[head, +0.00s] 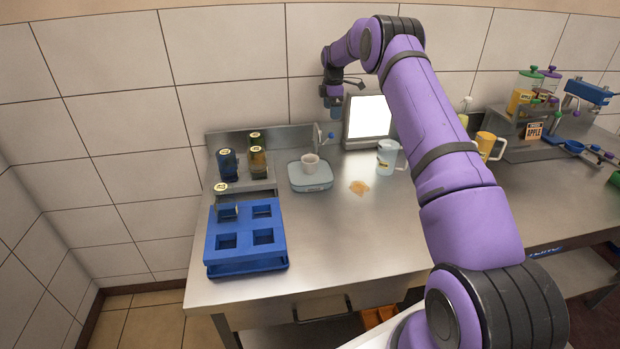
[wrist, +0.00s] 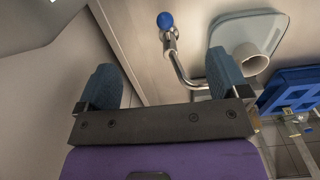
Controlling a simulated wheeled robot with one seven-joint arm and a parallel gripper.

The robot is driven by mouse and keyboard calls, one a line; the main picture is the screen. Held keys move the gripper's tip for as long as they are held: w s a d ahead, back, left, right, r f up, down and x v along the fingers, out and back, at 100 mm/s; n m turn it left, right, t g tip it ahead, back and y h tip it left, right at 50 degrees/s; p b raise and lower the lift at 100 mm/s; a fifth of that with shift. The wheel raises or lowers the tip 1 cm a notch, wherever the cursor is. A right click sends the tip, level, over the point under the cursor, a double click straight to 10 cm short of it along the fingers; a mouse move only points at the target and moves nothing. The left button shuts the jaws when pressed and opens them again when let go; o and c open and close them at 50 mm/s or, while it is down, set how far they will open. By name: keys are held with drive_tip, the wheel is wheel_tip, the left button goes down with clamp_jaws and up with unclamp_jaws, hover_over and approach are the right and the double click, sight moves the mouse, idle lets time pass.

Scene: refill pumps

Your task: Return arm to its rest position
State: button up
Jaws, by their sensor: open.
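My purple arm reaches over the steel counter (head: 340,230) from the lower right. My gripper (head: 336,104) hangs above the back of the counter, beside the white screen (head: 369,117). In the wrist view my gripper (wrist: 160,85) shows two blue fingertips set wide apart, with nothing between them. A metal lever with a blue knob (wrist: 165,20) is beyond the fingers in that view. The cup also shows in the wrist view (wrist: 252,58).
Dispensers and a yellow mug (head: 485,146) crowd the right. The front middle counter is clear.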

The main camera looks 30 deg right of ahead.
drive_tip(key=shift+r, duration=0.1)
drive_tip(key=s+a+r+m+t, duration=0.1)
drive_tip(key=s+a+r+m, duration=0.1)
drive_tip(key=s+a+r, duration=0.45)
drive_tip(key=s+a+r+m+t, duration=0.15)
drive_tip(key=s+a+r, duration=0.25)
drive_tip(key=s+r, duration=0.6)
drive_tip(key=s+a+r+m, duration=0.3)
drive_tip(key=s+a+r, duration=0.2)
drive_tip(key=r, duration=0.6)
drive_tip(key=s+a+r+m, duration=0.1)
drive_tip(key=s+a+r, duration=0.1)
drive_tip(key=s, duration=0.4)
drive_tip(key=s+a+r+m, duration=0.2)
drive_tip(key=s, duration=0.4)
drive_tip(key=s+a+f+m+t, duration=0.1)
drive_tip(key=s+f, duration=0.1)
drive_tip(key=s, duration=0.6)
drive_tip(key=s+a+f+m, duration=0.2)
drive_tip(key=s, duration=0.6)
drive_tip(key=s+a+f+m+t, duration=0.1)
drive_tip(key=s+f+m, duration=0.1)
drive_tip(key=s, duration=0.7)
drive_tip(key=shift+a+f+t, duration=0.25)
drive_tip(key=shift+f+t, duration=0.1)
drive_tip(key=shift+f, duration=0.2)
